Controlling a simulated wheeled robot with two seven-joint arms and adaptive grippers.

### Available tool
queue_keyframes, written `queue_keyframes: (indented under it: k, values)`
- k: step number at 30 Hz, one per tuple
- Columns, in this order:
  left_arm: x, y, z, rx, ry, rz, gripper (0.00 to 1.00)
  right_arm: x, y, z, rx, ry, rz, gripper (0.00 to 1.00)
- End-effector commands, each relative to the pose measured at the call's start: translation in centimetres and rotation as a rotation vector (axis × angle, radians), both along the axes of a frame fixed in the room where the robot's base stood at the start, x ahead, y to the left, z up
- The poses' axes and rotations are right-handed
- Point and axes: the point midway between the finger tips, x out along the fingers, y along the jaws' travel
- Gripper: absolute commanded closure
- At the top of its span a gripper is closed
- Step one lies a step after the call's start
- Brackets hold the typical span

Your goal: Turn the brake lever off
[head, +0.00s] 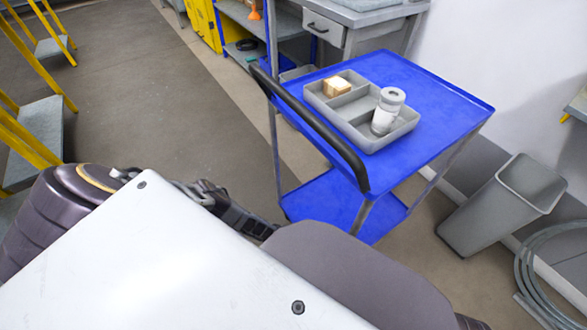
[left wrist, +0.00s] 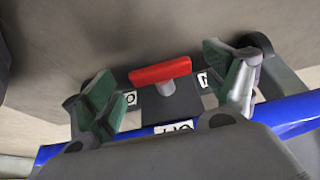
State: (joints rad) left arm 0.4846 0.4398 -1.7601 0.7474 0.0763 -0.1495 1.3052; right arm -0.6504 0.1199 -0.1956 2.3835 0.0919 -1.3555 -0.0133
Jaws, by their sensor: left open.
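The brake lever (left wrist: 160,71) is a short red bar in the left wrist view, above a dark plate. Small white labels surround it; the lower label (left wrist: 174,128) seems to read OFF upside down. My left gripper (left wrist: 163,86) is open, with one green-padded finger on each side of the lever and visible gaps to both. The lever is not visible in the head view, where only part of my left gripper and wrist shows low beside the cart. My right gripper is not in view.
A blue cart (head: 440,90) with a black handle (head: 315,130) stands ahead. A grey bin (head: 500,205) and coiled hose (head: 545,265) are right.

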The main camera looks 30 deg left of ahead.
Motion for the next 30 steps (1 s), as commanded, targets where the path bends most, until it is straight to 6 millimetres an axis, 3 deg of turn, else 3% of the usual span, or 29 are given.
queue_keyframes:
  k: [7, 18, 30]
  values:
    - [0.01, -0.01, 0.02, 0.000, 0.000, 0.000, 0.14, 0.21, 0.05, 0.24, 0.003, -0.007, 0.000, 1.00]
    - [0.00, 0.00, 0.01, 0.000, 0.000, 0.000, 0.60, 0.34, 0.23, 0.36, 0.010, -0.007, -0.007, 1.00]
    - [-0.07, -0.03, 0.00, 0.012, -0.004, 0.000, 0.60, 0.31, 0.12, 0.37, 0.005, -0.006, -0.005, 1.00]
